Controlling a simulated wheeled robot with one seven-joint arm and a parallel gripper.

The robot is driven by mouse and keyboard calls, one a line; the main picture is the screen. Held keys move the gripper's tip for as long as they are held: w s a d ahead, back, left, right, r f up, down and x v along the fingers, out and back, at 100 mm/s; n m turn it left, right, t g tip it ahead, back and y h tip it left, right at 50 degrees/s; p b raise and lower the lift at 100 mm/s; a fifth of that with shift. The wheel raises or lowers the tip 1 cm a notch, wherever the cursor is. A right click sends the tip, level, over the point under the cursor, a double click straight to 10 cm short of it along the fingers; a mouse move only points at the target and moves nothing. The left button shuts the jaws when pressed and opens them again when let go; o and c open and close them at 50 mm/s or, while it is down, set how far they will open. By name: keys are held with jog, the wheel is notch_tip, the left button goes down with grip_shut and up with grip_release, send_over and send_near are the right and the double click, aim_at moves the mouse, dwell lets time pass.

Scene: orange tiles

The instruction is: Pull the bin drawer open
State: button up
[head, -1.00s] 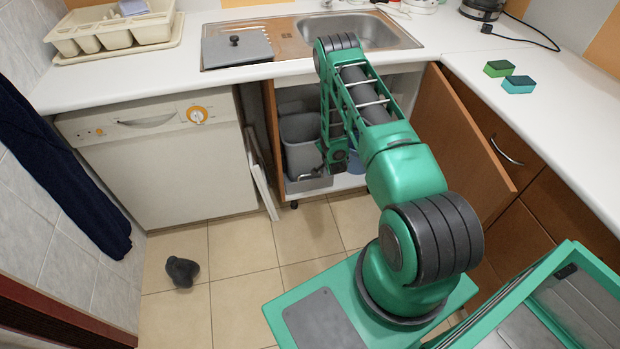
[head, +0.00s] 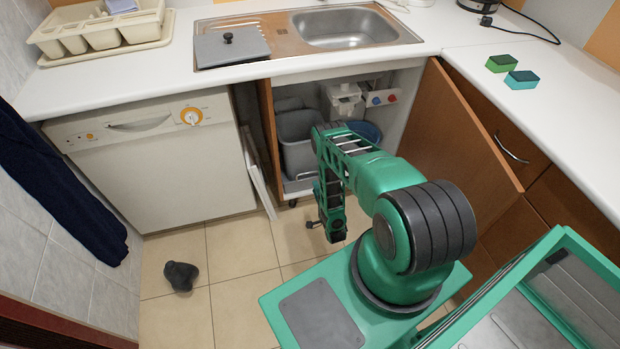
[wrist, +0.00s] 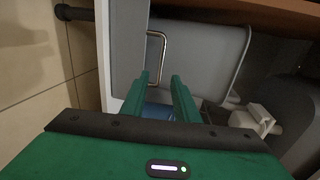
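The grey bin (head: 300,150) stands on its pull-out drawer (head: 299,186), inside the open cabinet under the sink. The wrist view shows the grey drawer (wrist: 185,55) and its bent metal handle (wrist: 163,45). My gripper (head: 318,226) hangs in front of the cabinet, above the floor, apart from the drawer. In the wrist view the two green fingers of my gripper (wrist: 159,80) are spread, with the handle beyond and between their tips. They are not closed on it. My arm hides the right part of the drawer in the head view.
The brown cabinet door (head: 445,150) stands open to the right. A white dishwasher (head: 155,165) is on the left, with a pale panel (head: 258,172) beside it. A dark object (head: 181,276) lies on the floor. A blue bucket (head: 365,131) is deeper in the cabinet.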

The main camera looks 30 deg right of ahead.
jog(key=x, duration=0.9)
jog(key=shift+w, duration=0.25)
jog(key=shift+c, duration=0.7)
grip_shut()
